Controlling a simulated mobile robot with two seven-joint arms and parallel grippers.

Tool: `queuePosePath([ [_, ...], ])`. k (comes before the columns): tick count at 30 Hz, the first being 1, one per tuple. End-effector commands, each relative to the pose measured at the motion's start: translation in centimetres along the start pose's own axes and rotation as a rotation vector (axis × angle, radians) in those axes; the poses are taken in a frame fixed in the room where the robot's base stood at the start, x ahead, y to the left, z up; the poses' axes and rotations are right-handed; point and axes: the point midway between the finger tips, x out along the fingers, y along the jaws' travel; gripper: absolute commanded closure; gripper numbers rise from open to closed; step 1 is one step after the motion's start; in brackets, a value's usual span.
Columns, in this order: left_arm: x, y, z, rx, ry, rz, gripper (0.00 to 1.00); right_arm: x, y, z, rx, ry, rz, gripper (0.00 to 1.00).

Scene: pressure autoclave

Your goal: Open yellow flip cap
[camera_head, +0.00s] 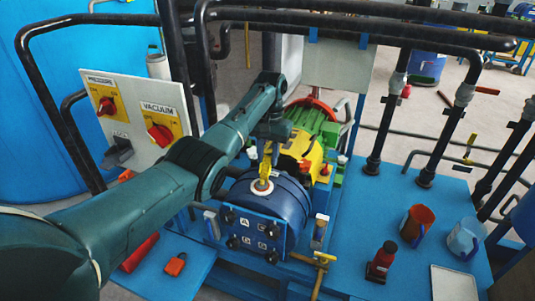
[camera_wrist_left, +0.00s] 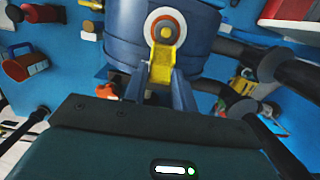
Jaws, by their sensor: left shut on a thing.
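The yellow flip cap (camera_head: 265,168) stands up from a round white-and-orange port on top of the blue cylindrical vessel (camera_head: 284,207). My left gripper (camera_head: 269,150) reaches in from above and is shut on the yellow cap. Its two fingers (camera_wrist_left: 161,78) lie on either side of the cap in the left wrist view. The exact contact at the fingertips is partly hidden. My right gripper is in neither view.
A control panel (camera_head: 140,112) with red knobs stands at the left. A green motor (camera_head: 318,122) sits behind the vessel. Black pipes rise at the back and right.

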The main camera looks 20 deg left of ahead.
Motion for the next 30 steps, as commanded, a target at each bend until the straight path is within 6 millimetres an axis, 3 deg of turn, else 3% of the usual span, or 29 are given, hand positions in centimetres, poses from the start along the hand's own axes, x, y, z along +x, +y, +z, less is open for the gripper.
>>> queuePosePath([
  [11, 0.3, 0.1, 0.1, 0.001, -0.007, 0.0, 0.96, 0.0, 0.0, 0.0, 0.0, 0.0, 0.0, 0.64],
  [12, 0.3, 0.1, 0.1, 0.001, -0.007, 0.0, 0.72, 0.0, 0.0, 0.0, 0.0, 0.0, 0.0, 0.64],
  [19, 0.2, 0.0, 0.1, 0.001, -0.005, 0.0, 0.55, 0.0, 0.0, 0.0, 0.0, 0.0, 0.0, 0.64],
  [26, 0.0, 0.0, 0.0, 0.0, -0.003, 0.0, 0.55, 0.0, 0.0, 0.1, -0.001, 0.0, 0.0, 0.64],
  [30, -1.0, 0.0, -0.1, 0.0, -0.001, 0.0, 0.55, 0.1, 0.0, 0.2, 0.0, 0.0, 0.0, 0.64],
])
